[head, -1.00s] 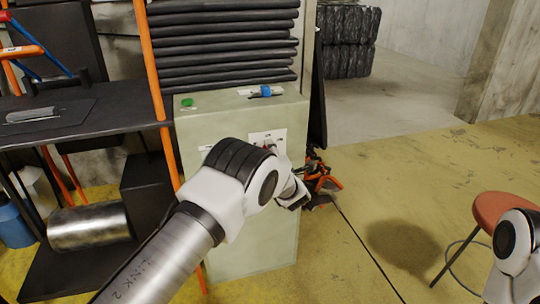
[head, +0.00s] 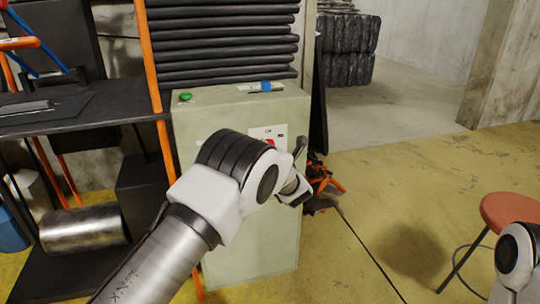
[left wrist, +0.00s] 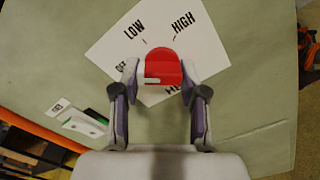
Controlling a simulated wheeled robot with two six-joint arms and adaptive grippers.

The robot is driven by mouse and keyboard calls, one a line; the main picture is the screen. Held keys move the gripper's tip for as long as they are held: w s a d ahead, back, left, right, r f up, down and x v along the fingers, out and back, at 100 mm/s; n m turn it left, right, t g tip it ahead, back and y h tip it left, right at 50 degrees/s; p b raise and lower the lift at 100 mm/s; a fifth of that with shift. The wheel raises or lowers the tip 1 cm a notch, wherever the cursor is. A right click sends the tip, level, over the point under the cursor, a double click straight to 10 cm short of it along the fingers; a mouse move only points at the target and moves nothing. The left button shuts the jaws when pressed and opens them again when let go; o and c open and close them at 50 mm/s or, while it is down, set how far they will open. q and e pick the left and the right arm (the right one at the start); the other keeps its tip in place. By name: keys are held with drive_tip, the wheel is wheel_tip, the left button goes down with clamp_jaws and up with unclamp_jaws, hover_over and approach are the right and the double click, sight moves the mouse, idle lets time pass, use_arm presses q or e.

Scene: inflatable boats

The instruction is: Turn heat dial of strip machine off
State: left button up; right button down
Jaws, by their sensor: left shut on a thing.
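The strip machine (head: 240,215) is a pale green cabinet in the middle of the head view. Its red heat dial (left wrist: 163,68) sits on a white label (left wrist: 205,48) marked OFF, LOW, HIGH and a partly covered word starting ME. The dial's white mark lies at its lower left, pointing left, slightly below the OFF print. My left gripper (left wrist: 163,84) is shut on the dial, one finger on each side. In the head view my left arm hides most of this grip; a bit of red dial (head: 270,142) shows above it.
A green button (head: 185,97) and a blue object (head: 265,87) are on the cabinet top. A dark shelf with orange posts (head: 150,62) stands close on the left. A red stool (head: 512,212) is at right by my right arm. The yellow floor between is mostly clear.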

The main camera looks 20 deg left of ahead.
use_arm(q)
drive_tip(key=shift+f+n+b, duration=0.1)
drive_tip(key=shift+n+b, duration=0.5)
drive_tip(key=shift+n, duration=0.3)
drive_tip(key=o, duration=1.1)
drive_tip(key=shift+o, duration=0.2)
drive_tip(key=v, duration=0.7)
drive_tip(key=shift+s+d, duration=0.15)
drive_tip(key=shift+s, duration=0.05)
